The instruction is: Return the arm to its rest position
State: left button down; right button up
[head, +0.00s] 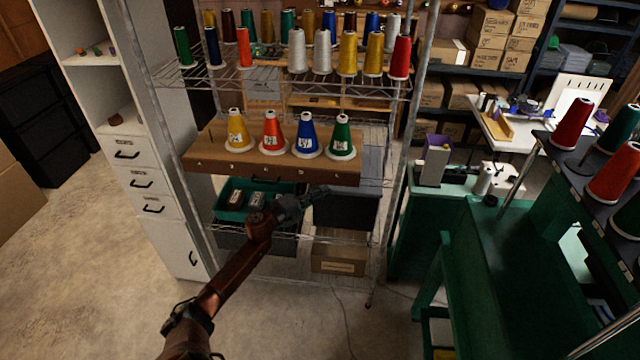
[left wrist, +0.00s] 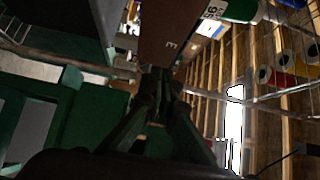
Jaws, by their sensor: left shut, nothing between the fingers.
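My left arm (head: 225,285) rises from the bottom of the head view, stretched forward to the wire shelf unit. My left gripper (head: 318,193) is shut and empty, below the front of the wooden peg board and in front of the lower bins. In the left wrist view its fingers (left wrist: 160,80) are together, with the board's brown edge (left wrist: 170,35) just beyond them. I cannot tell whether they touch it. My right gripper is not in view.
The peg board (head: 200,160) carries yellow, red, blue and green thread cones (head: 308,140). A teal bin (head: 232,200) and a dark bin (head: 345,210) sit below. A white cabinet (head: 140,150) stands left and a green workbench (head: 490,260) right. Floor at lower left is clear.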

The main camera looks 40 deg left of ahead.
pick_arm(q)
jog(key=v, duration=0.8)
jog(key=s+a+f+n+g+y, duration=0.2)
jog(key=s+f+n, duration=0.2)
jog(key=f, duration=0.8)
jog(key=s+a+f+n+g+y, duration=0.1)
jog(key=s+f+n+y, duration=0.2)
jog(key=f, duration=0.9)
jog(key=s+a+f+n+g+y, duration=0.15)
jog(key=s+f+n, duration=0.3)
jog(key=f, duration=0.75)
jog(key=s+d+f+n+g, duration=0.2)
jog(key=s+d+f, duration=0.1)
jog(key=s+f, duration=0.6)
jog(key=s+d+f+n+g, duration=0.2)
jog(key=s+d+f+g, duration=0.1)
jog(key=s+f, duration=0.55)
jog(key=s+d+f+n+g, duration=0.1)
jog(key=s+d+f, duration=0.4)
jog(key=s, duration=0.5)
jog(key=s+d+f+n+g+h, duration=0.1)
jog(key=s+d+f+g, duration=0.2)
jog(key=s+d+f, duration=0.3)
jog(key=s+d+f+n+g, duration=0.2)
jog(key=s+d+f, duration=0.4)
jog(key=s, duration=0.7)
jog(key=shift+s+d+f+g+h, duration=0.2)
jog(key=shift+s+d+g+h, duration=0.3)
jog(key=shift+d, duration=0.45)
jog(key=shift+w, duration=0.1)
